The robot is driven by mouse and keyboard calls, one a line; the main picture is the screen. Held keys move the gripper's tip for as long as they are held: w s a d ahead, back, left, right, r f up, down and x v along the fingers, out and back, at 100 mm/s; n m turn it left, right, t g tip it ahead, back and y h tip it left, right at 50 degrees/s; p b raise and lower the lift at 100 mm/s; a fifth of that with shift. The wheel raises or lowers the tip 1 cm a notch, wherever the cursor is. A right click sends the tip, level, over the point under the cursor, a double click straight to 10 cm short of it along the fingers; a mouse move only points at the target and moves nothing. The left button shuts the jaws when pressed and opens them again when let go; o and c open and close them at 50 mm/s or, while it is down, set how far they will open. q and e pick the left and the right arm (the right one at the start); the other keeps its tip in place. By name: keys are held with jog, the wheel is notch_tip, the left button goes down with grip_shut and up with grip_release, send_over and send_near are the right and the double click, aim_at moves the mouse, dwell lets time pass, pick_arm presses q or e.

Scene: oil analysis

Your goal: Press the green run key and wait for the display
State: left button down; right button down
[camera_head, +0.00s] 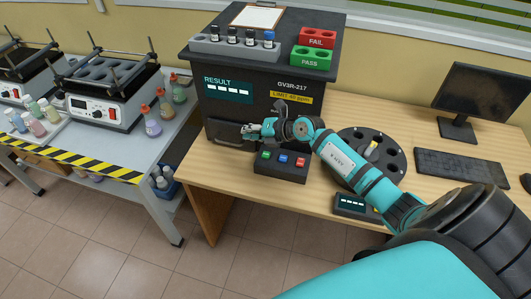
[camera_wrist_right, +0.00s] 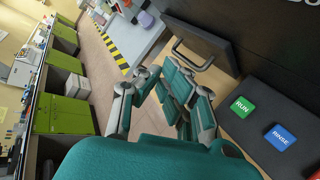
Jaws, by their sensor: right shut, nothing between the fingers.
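The green run key (camera_head: 265,155) is at the left end of the dark key panel (camera_head: 281,172). In the right wrist view the RUN key (camera_wrist_right: 242,106) is to the right of my fingers, uncovered. The RESULT display (camera_head: 228,90) on the dark analyser shows only dashes. My right gripper (camera_head: 250,131) is shut and empty. It is above and a little left of the green key, near the analyser's front, apart from the key. Its fingers (camera_wrist_right: 162,84) show in the wrist view too. My left gripper is in neither view.
A blue RINSE key (camera_wrist_right: 280,137) and a red key (camera_head: 300,162) are to the right of the green one. A dark tray with a handle (camera_wrist_right: 200,58) juts from the analyser. A round carousel (camera_head: 392,146) and a small display box (camera_head: 354,204) are right of the panel.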

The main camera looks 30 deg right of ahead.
jog(key=d+n+g+h, duration=0.1)
jog(key=d+g+h, duration=0.1)
jog(key=d, duration=0.4)
jog(key=shift+s+d+f+h, duration=0.2)
jog(key=shift+d+f+h, duration=0.2)
jog(key=shift+f, duration=0.1)
jog(key=b, duration=0.6)
send_over(268, 153)
notch_tip(268, 153, down, 7)
jog(key=shift+w+r, duration=0.1)
jog(key=shift+f+b, duration=0.6)
jog(key=shift+f, duration=0.3)
jog(key=shift+f, duration=0.15)
jog(key=shift+f, duration=0.3)
